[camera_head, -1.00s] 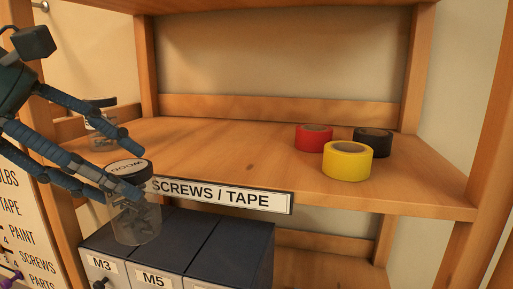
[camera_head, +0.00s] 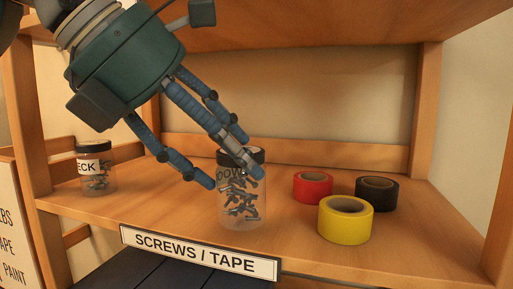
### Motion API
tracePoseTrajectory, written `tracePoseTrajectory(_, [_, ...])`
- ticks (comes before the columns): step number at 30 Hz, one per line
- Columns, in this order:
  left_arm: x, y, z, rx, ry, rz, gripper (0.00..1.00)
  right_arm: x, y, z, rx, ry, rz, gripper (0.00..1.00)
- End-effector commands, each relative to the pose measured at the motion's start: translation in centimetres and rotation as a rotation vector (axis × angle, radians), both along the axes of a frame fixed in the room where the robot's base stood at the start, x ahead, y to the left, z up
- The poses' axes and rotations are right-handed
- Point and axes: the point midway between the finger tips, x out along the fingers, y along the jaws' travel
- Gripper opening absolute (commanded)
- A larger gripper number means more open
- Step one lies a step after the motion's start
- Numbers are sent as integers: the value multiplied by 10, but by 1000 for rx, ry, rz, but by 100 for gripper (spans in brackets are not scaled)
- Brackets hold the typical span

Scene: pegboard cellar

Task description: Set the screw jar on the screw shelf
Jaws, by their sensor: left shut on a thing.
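A clear screw jar (camera_head: 242,205) with a black lid and lettering that reads like "WOOD" holds dark screws. It is upright over the front middle of the wooden shelf (camera_head: 290,240) labelled "SCREWS / TAPE" (camera_head: 196,253). Its base is at or very near the boards; I cannot tell if it touches. My left gripper (camera_head: 236,172) comes in from the upper left and is shut on the jar near its top, with blue fingers around it. The fingers hide part of the lid and label. My right gripper is not in view.
A second screw jar (camera_head: 97,175), its label partly reading "ECK", stands at the shelf's left end. Red (camera_head: 313,187), yellow (camera_head: 345,221) and black tape rolls (camera_head: 377,193) sit right of the held jar. Dark drawers (camera_head: 140,273) are below. Shelf between the jars is clear.

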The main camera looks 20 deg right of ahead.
Motion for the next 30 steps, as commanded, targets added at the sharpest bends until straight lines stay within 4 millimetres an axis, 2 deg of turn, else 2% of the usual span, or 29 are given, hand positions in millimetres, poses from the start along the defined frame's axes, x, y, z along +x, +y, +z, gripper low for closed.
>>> tracePoseTrajectory(8, [8,-20,2,-2,-1,-1,18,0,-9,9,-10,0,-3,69])
tracePoseTrajectory(14, [20,-50,2,-1,0,-1,18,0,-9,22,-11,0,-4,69])
tracePoseTrajectory(15, [20,-47,-8,-1,0,-1,18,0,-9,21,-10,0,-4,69])
tracePoseTrajectory(17, [20,-47,-14,-2,0,-1,18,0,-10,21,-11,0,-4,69])
tracePoseTrajectory(23, [20,-46,-15,-2,-1,0,18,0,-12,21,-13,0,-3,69])
tracePoseTrajectory(24, [19,-46,-16,1,0,0,65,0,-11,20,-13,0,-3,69])
tracePoseTrajectory(26, [19,-46,-16,1,0,0,77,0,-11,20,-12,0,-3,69])
tracePoseTrajectory(30, [19,-46,-16,0,0,0,77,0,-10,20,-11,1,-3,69])
